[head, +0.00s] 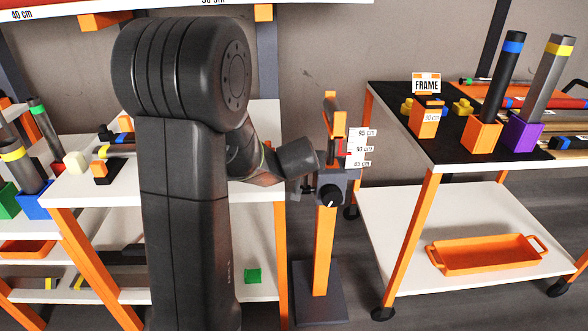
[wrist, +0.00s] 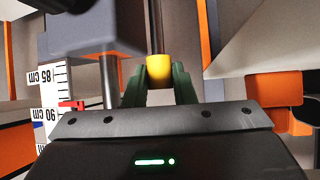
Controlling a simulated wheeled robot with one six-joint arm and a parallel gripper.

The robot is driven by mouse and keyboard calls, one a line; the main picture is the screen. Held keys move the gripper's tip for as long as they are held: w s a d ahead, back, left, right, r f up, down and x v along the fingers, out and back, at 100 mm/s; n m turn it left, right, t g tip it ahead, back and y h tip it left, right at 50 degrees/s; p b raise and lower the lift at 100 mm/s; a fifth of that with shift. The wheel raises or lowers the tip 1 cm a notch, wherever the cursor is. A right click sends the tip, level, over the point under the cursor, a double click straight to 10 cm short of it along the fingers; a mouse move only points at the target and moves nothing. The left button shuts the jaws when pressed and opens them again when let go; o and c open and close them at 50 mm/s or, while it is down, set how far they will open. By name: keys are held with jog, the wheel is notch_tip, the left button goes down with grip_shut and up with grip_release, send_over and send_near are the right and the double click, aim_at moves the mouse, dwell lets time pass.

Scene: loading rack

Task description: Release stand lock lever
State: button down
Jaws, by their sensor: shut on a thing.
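The stand has an orange post (head: 323,250) on a dark base plate (head: 320,292), with a grey clamp block (head: 338,180) and a black knob (head: 330,195). In the wrist view the grey block (wrist: 95,28) is at the upper left. The lock lever shows there as a dark rod with a yellow end (wrist: 159,68). My gripper (wrist: 159,84) is shut on this yellow end, with a dark green finger on each side. In the head view my arm's wrist is left of the clamp block, and the fingers and lever cannot be made out.
A height scale (head: 360,148) is beside the post; the wrist view shows its red pointer (wrist: 72,105) near 90 cm, with the lettering upside down. A black-topped cart (head: 400,125) with a frame block and tubes stands right. A white-topped rack (head: 75,188) stands left.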

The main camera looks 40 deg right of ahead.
jog(key=shift+s+a+f+t+h+b, duration=0.3)
jog(key=shift+s+a+h+b, duration=0.15)
jog(key=shift+b, duration=0.85)
jog(key=shift+s+r, duration=0.1)
jog(key=shift+r, duration=0.05)
jog(key=c, duration=1.5)
grip_release()
jog(key=p+v, duration=0.5)
jog(key=v, duration=0.8)
jog(key=shift+s, duration=0.35)
